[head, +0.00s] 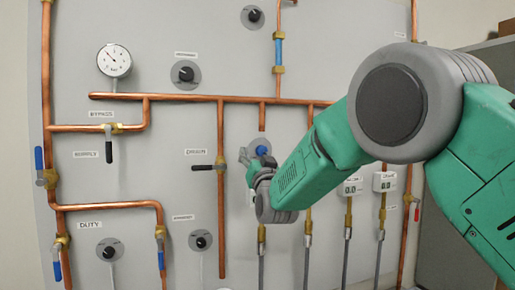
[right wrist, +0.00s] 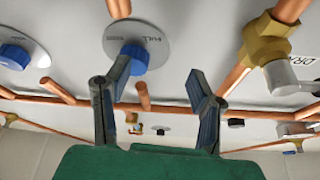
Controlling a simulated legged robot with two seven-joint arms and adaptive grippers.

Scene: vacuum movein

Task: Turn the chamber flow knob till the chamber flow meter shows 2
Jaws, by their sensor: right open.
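A blue knob (head: 262,150) on a round grey plate is partly hidden by my right gripper (head: 254,163) in the head view. In the right wrist view, my right gripper (right wrist: 160,74) is open with nothing between its fingers. One finger overlaps a blue knob (right wrist: 134,58) whose plate reads "FULL"; I cannot tell if they touch. A second blue knob (right wrist: 14,56) shows at the left edge. In the head view, a white digital meter (head: 351,187) and another meter (head: 384,181) appear to read 0.0. Their name labels are too small to read. My left gripper is out of view.
Copper pipes (head: 200,98) cross the grey panel. A black-handled drain valve (head: 205,168) is left of my gripper. A dial gauge (head: 115,60) and black knobs (head: 186,74) are at left. My right arm covers part of the panel right of the knob.

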